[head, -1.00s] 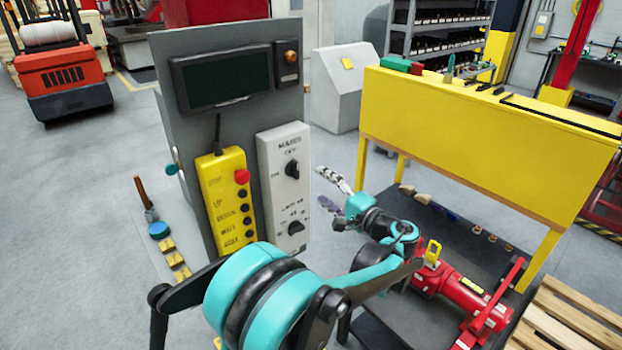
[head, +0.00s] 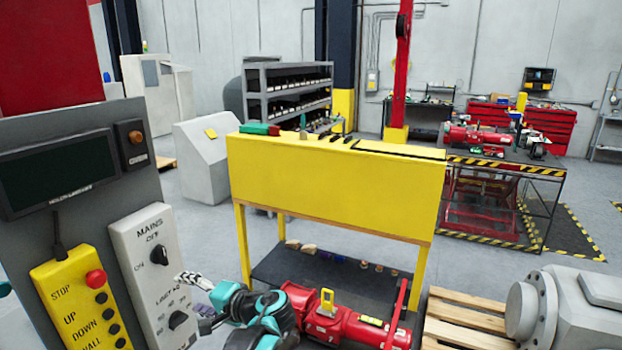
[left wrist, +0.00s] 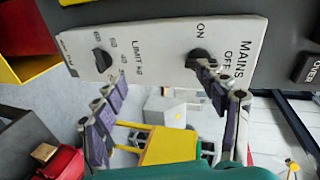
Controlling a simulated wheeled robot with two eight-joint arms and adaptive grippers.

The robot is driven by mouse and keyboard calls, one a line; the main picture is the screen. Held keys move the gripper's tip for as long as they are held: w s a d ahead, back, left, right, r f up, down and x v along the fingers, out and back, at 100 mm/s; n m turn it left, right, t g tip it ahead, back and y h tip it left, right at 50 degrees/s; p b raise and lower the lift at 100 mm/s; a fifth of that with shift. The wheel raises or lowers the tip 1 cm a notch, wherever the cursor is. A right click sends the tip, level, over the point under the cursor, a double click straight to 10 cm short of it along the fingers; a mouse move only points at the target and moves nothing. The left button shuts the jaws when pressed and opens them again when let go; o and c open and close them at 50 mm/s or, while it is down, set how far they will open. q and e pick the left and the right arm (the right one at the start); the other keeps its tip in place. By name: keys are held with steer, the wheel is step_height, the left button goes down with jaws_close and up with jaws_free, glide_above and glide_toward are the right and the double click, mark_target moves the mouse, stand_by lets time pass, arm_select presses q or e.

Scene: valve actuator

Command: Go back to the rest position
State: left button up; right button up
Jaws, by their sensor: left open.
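My left gripper (head: 192,302) is open and empty, low in the head view, just right of the white switch panel (head: 150,235). Its two fingers are spread in the left wrist view (left wrist: 148,100), with the same panel behind them. The panel carries a black MAINS knob (head: 159,255) and a black LIMIT knob (head: 178,319). In the left wrist view one fingertip overlaps the edge of the MAINS knob (left wrist: 197,60); I cannot tell if they touch. The LIMIT knob (left wrist: 102,61) is clear of the fingers. My right gripper is not in view.
A yellow button pendant (head: 75,300) hangs beside the panel under a dark screen (head: 58,173). A yellow bench (head: 330,190) stands ahead, with a red actuator (head: 345,325) in front. A pallet (head: 465,310) and grey valve body (head: 575,310) are at right. Open floor lies behind.

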arm_select(q)
steer(key=s+d+f+n+h+b, duration=0.1)
steer(key=s+d+f+h+b, duration=0.15)
steer(key=s+f+h, duration=0.6)
steer(key=s+d+f+n+h+b, duration=0.2)
steer(key=s+d+f+h, duration=0.3)
steer(key=s+d+f, duration=0.4)
steer(key=s+f+b, duration=0.1)
steer(key=s, duration=0.3)
steer(key=shift+d+f+n+t+b, duration=0.25)
steer(key=shift+n+t+b, duration=0.05)
steer(key=shift+t+b, duration=0.1)
